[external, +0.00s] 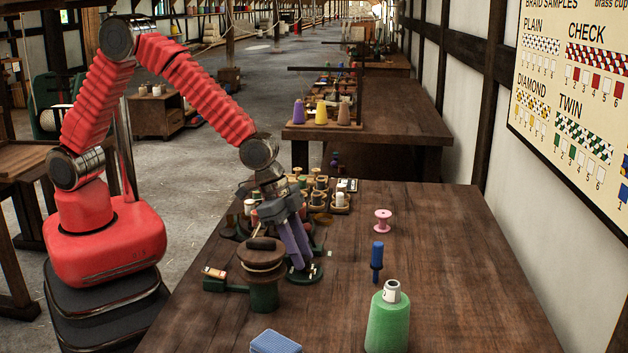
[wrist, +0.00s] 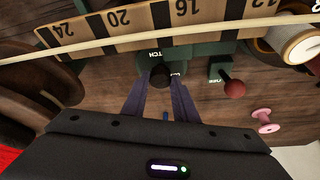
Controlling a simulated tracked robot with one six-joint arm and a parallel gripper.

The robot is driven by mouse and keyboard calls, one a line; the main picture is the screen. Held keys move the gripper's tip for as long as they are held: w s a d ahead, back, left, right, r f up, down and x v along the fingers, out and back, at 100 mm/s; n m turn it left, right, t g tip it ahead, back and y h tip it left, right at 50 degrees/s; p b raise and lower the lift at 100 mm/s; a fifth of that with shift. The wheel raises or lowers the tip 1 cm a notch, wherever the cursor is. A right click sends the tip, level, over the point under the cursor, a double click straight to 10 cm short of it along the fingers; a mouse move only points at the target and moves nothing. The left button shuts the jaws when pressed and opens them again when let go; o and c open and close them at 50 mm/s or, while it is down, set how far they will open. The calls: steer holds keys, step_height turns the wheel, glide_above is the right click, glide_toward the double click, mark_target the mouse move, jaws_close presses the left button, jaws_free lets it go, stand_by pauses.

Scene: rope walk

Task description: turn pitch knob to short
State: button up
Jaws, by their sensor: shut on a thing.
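The pitch knob (wrist: 160,76) is a dark upright knob on a dark green base in the upper middle of the wrist view. Part of a pale label, ending in "TCH", shows behind it. My gripper (wrist: 159,88) has its two purple fingers on either side of the knob and is shut on it. In the external view my gripper (external: 301,264) reaches down to the round green base (external: 305,275) on the bench; the knob itself is hidden there by the fingers. The word "short" and the knob's setting cannot be read.
A red ball-topped lever (wrist: 233,89) stands right of the knob. A numbered wooden scale (wrist: 140,22) and a taut pale cord lie behind it. A reel on a green stand (external: 263,272) is close left.

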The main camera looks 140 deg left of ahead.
steer(key=shift+a+m+t+h, duration=0.15)
steer(key=shift+m+h, duration=0.3)
steer(key=shift+m, duration=0.8)
steer(key=shift+a+m+t+h, duration=0.15)
steer(key=shift+m+h, duration=0.3)
steer(key=shift+m, duration=0.8)
steer(key=shift+d+m, duration=0.1)
steer(key=shift+m, duration=0.2)
steer(key=o, duration=1.1)
steer(key=shift+c, duration=0.2)
steer(key=shift+s+r, duration=0.1)
steer(key=v, duration=1.3)
steer(key=shift+r, duration=0.2)
